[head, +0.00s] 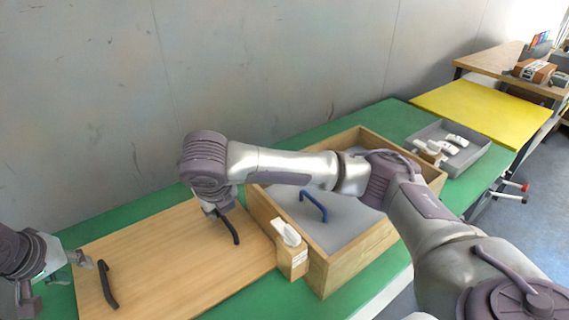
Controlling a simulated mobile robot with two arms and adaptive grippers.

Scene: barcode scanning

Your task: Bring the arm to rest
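My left gripper (62,276) is at the far left, over the left end of a wooden board (175,262). Its fingers look spread, with nothing seen between them. It is apart from the board's left black handle (107,285). My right arm reaches across from the lower right. Its wrist is over the far right part of the board, and the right gripper (214,207) points down by the right black handle (231,228). The wrist hides most of that gripper, so its finger state and any contact with the handle cannot be told.
A wooden box (318,272) with a grey inside and a blue handle (314,205) stands right of the board. A white device (287,232) sits in a wooden holder at its side. A grey tray (475,160) holds white items. A yellow table (485,105) is beyond.

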